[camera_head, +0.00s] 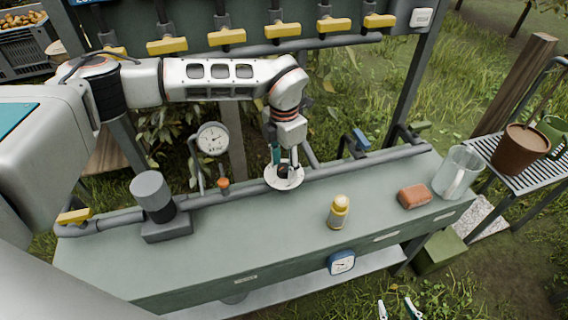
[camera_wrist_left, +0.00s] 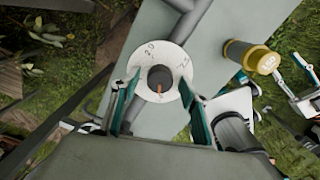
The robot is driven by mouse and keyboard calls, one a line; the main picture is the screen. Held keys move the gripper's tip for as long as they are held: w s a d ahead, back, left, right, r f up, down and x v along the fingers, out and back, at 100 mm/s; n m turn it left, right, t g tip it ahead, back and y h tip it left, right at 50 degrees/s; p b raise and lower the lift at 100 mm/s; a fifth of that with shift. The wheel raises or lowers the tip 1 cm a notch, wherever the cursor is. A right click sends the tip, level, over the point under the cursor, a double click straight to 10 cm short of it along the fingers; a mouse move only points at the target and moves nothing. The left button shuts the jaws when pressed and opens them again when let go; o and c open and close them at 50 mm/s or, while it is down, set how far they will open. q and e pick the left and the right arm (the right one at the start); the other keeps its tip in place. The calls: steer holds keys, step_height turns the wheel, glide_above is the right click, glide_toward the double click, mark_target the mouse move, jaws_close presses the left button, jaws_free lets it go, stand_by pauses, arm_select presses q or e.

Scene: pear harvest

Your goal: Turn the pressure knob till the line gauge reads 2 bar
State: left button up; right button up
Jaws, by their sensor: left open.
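The pressure knob (camera_wrist_left: 160,75) is a dark round cap with an orange mark, at the centre of a white numbered disc (camera_wrist_left: 150,55) on the pipe. My left gripper (camera_wrist_left: 160,97) is open, its fingers apart on either side of the knob; contact cannot be told. In the head view my left gripper (camera_head: 281,160) points down over the white disc (camera_head: 293,181) and partly hides the knob. A round white gauge (camera_head: 212,139) stands on the pipe to the left; its reading is too small to tell. My right gripper (camera_head: 398,309) is open and empty at the bottom edge.
Yellow-handled valves (camera_head: 227,37) line the rack behind.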

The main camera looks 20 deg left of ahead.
arm_select(q)
steer(key=c, duration=1.1)
